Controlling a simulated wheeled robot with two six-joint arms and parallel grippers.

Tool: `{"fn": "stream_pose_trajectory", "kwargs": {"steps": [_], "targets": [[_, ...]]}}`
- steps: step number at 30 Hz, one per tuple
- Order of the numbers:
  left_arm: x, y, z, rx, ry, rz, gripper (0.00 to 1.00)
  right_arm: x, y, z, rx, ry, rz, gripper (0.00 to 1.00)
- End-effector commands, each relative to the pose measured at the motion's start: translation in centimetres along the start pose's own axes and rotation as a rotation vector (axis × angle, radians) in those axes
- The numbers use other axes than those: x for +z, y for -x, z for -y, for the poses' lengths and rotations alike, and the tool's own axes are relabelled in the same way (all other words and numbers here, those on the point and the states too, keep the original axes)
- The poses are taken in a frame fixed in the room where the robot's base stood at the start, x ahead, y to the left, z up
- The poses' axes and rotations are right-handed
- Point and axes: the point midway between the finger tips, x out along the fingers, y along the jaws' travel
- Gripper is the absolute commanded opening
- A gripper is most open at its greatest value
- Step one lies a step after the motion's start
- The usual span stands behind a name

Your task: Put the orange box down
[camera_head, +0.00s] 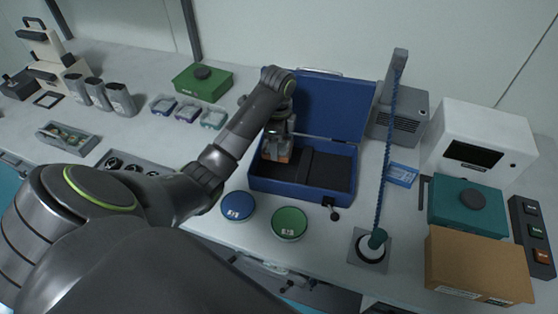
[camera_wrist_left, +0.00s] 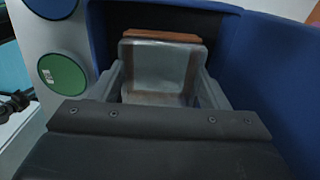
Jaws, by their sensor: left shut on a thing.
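My left gripper (camera_head: 279,143) points down into the left part of an open blue case (camera_head: 312,198). It is shut on the orange box (camera_head: 275,156), of which only a small orange part shows below the fingers. In the left wrist view the fingers (camera_wrist_left: 161,78) stand on both sides of a greyish body, and the box's orange-brown edge (camera_wrist_left: 160,36) shows beyond it. The box is inside the case walls; I cannot tell if it touches the case floor. My right gripper is not in view.
The case's raised lid (camera_head: 322,103) stands behind the gripper, and a dark divider splits the inside. The right compartment (camera_head: 331,171) is empty. A blue disc (camera_head: 238,206) and a green disc (camera_head: 289,223) lie in front. A post with a blue coil (camera_head: 388,150) stands to the right.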

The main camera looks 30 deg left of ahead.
Motion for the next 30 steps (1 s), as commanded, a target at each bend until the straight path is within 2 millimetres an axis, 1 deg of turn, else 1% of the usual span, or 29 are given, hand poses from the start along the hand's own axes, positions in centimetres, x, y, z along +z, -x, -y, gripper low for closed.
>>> {"fn": "stream_pose_trajectory", "kwargs": {"steps": [1,5,7,10,12,16,21,27,28,30], "targets": [[0.0,-1.2,0.0,-0.001,0.000,0.000,0.45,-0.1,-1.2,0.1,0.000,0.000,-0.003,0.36],[0.0,-1.8,0.0,0.000,0.000,0.000,0.45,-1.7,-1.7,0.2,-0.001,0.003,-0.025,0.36],[0.0,-2.6,0.0,0.001,0.001,-0.001,0.45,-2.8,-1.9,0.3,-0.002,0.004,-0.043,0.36],[0.0,-4.3,-0.1,0.002,0.000,-0.001,0.45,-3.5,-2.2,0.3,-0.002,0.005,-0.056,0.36],[0.0,-5.1,-0.1,0.003,0.000,-0.001,0.45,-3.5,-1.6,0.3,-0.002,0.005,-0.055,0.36],[0.0,-6.2,0.0,0.001,0.000,-0.001,0.45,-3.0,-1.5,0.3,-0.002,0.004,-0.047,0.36],[0.0,-6.3,0.0,-0.001,-0.001,0.000,0.45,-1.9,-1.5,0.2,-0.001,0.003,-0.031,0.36],[0.0,-6.7,0.0,-0.001,0.000,0.000,0.45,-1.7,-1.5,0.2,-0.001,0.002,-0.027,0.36],[0.0,-6.7,0.0,0.000,-0.001,0.000,0.70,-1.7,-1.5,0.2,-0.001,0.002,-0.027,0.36],[0.0,-6.7,0.0,-0.001,-0.001,0.000,0.79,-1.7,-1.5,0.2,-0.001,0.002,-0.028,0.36]]}}
